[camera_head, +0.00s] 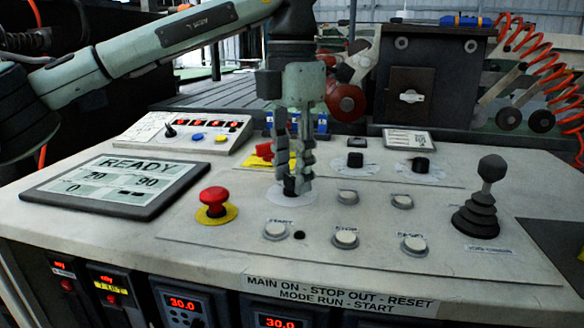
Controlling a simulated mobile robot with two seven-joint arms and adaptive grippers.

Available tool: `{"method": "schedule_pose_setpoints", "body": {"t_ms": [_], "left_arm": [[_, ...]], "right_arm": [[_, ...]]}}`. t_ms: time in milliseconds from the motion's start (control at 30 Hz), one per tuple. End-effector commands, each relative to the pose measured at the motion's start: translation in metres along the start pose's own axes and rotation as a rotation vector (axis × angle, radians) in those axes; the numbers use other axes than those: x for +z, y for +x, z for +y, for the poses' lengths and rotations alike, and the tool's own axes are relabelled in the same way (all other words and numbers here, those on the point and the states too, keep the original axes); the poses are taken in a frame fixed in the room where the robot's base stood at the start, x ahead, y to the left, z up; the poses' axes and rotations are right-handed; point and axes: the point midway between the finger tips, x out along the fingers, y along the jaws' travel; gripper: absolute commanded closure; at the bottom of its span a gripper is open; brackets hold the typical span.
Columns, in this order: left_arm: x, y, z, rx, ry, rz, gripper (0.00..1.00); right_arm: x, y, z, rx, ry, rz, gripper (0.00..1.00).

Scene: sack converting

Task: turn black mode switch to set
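The black mode switch (291,187) is a dark knob on a round white dial plate on the sloping panel, mostly hidden by my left gripper. My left gripper (293,186) points down over it, with one finger on each side of the knob. The gap between the fingertips is narrow and the knob fills it, so the gripper looks shut on the switch. The switch's pointer and dial marks are hidden. My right gripper is not in view.
A red mushroom button (214,197) stands left of the switch. White push buttons (275,230) lie in front, two black knobs (355,159) behind right, and a black joystick (482,196) at right. A red and yellow switch (268,153) sits close behind the gripper. A READY display (115,184) lies left.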

Motion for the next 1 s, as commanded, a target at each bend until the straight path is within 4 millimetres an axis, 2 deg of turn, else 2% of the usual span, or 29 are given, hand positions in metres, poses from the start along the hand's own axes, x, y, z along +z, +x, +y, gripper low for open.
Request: {"method": "schedule_pose_setpoints", "body": {"t_ms": [33, 100, 367, 467, 567, 900, 1000], "left_arm": [[0.000, 0.000, 0.000, 0.000, 0.000, 0.000, 0.54], [0.000, 0.000, 0.000, 0.000, 0.001, 0.001, 0.48], [0.000, 0.000, 0.000, -0.001, 0.002, 0.002, 0.48], [0.000, -0.005, 0.000, 0.000, 0.002, 0.000, 0.48], [0.000, -0.020, 0.000, 0.001, 0.000, -0.002, 0.48], [0.000, -0.091, 0.000, 0.004, -0.002, -0.001, 0.48], [0.000, -0.105, 0.000, 0.003, -0.001, 0.001, 0.48]], "right_arm": [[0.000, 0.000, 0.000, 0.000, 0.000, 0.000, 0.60], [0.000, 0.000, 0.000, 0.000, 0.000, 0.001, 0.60], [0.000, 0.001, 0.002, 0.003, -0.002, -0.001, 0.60], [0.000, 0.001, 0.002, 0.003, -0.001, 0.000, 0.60], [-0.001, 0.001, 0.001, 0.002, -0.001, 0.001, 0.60], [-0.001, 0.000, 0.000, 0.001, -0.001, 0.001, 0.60], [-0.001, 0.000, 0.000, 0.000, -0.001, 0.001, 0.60]]}}
